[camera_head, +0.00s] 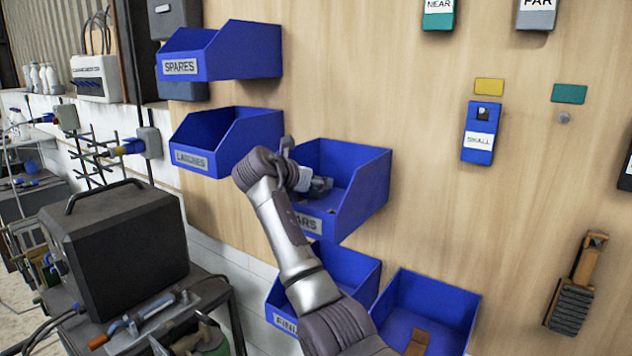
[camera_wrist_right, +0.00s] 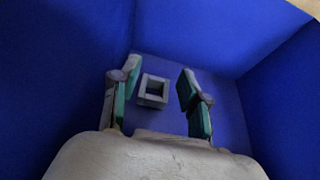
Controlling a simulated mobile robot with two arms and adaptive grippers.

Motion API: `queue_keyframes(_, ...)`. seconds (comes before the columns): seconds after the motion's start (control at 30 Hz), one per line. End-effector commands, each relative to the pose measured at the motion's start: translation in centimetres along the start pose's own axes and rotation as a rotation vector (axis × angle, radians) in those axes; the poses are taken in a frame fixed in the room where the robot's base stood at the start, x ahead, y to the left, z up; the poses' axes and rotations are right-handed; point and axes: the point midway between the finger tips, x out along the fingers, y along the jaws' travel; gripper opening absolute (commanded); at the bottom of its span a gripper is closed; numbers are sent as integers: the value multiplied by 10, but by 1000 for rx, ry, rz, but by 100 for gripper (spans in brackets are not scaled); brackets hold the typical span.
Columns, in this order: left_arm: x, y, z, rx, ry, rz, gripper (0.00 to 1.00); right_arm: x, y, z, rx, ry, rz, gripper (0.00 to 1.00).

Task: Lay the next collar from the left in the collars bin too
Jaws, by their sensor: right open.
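A grey square collar (camera_wrist_right: 153,91) with an open middle lies inside the blue bin in the right wrist view. My right gripper (camera_wrist_right: 158,92) is open, with its green-padded fingers apart on either side of the collar and not visibly touching it. In the head view my right gripper (camera_head: 318,184) is inside the collars bin (camera_head: 362,195), whose label is partly covered by my arm and ends in "ARS". I make out no other collar. My left gripper is not in view.
Blue bins marked SPARES (camera_head: 245,52) and LATCHES (camera_head: 250,140) hang at upper left. Two more bins, one partly labelled (camera_head: 345,268) and one with a brown piece (camera_head: 445,300), hang below. A blue SMALL holder (camera_head: 480,120) and a brush (camera_head: 575,300) are right.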

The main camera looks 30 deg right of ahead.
Motion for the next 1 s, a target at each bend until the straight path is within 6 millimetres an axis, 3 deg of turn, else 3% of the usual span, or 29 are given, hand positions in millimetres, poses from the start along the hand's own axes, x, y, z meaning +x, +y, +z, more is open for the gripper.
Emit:
queue_keyframes(0.13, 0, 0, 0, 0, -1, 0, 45, -6, 0, 13, 3, -1, 2, 45)
queue_keyframes(0.17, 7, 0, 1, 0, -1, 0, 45, -10, 1, 8, 3, -2, 4, 45)
queue_keyframes(0.4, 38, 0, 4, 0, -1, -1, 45, -63, 1, 6, 4, -2, 5, 45)
queue_keyframes(0.63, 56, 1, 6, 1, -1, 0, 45, -107, 0, 8, 3, -2, 3, 45)
queue_keyframes(0.8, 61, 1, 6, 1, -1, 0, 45, -122, 0, 10, 1, 0, 1, 45)
queue_keyframes(1.0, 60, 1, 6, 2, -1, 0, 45, -125, 0, 11, 0, 0, 0, 45)
